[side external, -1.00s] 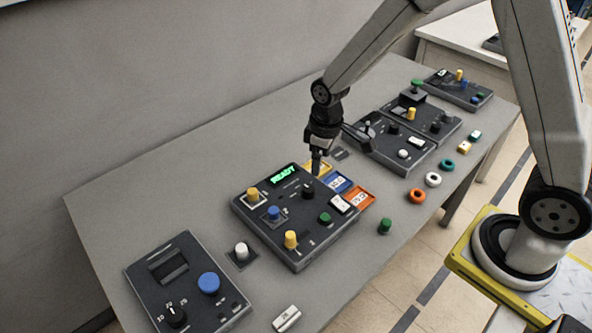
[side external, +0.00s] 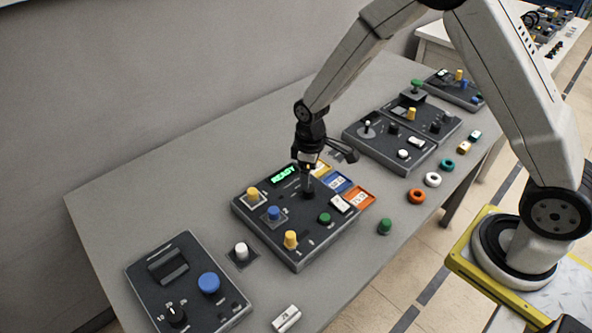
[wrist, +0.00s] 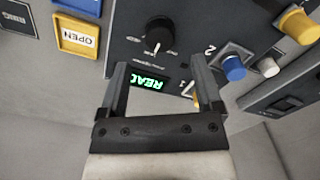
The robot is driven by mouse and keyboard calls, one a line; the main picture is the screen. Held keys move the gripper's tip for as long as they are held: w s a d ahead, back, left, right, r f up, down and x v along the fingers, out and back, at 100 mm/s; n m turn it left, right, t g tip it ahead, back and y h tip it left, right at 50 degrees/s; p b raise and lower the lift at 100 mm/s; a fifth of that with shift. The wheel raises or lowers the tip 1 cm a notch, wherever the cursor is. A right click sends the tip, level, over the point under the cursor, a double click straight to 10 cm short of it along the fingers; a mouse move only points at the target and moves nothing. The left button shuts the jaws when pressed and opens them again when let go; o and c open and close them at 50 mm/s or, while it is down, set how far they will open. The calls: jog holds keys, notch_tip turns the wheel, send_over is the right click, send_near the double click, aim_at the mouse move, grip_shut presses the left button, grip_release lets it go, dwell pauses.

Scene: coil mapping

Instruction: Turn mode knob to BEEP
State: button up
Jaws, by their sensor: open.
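A black knob (side external: 308,194) sits on the dark control panel (side external: 296,256) whose green display (side external: 284,175) reads READY. In the wrist view the same knob (wrist: 160,33) has a white pointer toward the bottom of the picture; the printing around it is too small to read. My gripper (side external: 308,181) is above the knob in the side view, pointing down. In the wrist view my gripper (wrist: 161,67) is open and empty, with the knob beyond the fingertips and the display (wrist: 149,83) showing between the fingers. I cannot tell whether a finger touches the knob.
Yellow knobs (side external: 290,239), a blue knob (side external: 274,213) and a green knob (side external: 324,218) stand on the same panel. Blue (side external: 337,181) and orange (side external: 367,194) card trays lie along its right edge. Another panel (side external: 190,250) is at front left.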

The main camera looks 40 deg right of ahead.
aim_at(308, 191)
jog(key=shift+f, duration=2.5)
grip_shut()
